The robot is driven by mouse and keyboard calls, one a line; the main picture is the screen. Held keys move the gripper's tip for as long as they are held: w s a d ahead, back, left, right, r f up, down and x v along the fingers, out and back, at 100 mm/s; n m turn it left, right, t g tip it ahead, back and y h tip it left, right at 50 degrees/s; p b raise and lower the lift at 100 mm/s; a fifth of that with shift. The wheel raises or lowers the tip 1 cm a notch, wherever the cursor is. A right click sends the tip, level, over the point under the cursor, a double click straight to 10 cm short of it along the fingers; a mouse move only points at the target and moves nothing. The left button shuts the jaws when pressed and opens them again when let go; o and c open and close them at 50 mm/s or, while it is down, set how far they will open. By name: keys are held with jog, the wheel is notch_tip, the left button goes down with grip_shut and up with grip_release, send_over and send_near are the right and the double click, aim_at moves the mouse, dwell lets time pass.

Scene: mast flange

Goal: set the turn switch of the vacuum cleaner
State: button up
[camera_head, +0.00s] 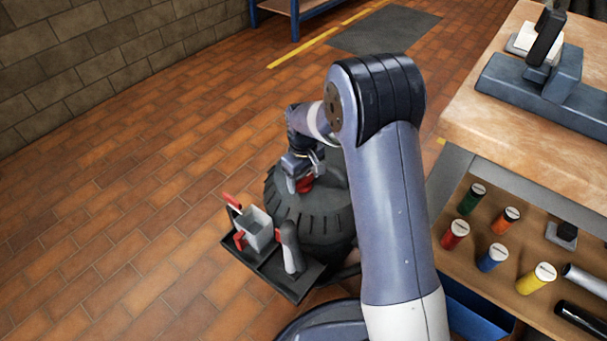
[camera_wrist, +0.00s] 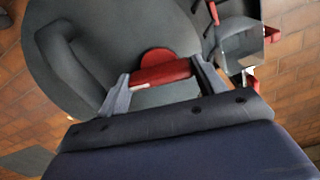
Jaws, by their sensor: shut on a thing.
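The vacuum cleaner (camera_head: 283,203) is a dark grey round drum on the floor, partly hidden behind my arm. Its top also fills much of the wrist view (camera_wrist: 100,35). The red turn switch (camera_wrist: 160,72) is a bar with a rounded red part behind it, on the cleaner's top. My gripper (camera_wrist: 158,90) is shut on the bar, with one finger at each end of it. In the head view, my gripper (camera_head: 304,182) reaches down to the cleaner's top, and a little red of the switch shows there. A pale mark shows near the bar's left end in the wrist view.
A dark tray (camera_head: 305,284) beside the cleaner holds a grey box (camera_head: 257,230), red-handled items and a grey upright tool (camera_head: 290,248). A workbench (camera_head: 510,70) stands at right, with several coloured cans on its lower shelf (camera_head: 470,265). The brick floor at left is clear.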

jog(key=m+p, duration=0.2)
jog(key=m, duration=0.1)
jog(key=shift+r+m, duration=0.15)
jog(key=shift+m, duration=0.15)
jog(key=m+p, duration=0.2)
jog(key=m, duration=0.2)
jog(key=shift+m, duration=0.3)
jog(key=m+p, duration=0.2)
jog(key=m, duration=0.2)
jog(key=shift+m+p, duration=0.3)
jog(key=shift+m, duration=1.8)
jog(key=o, duration=0.7)
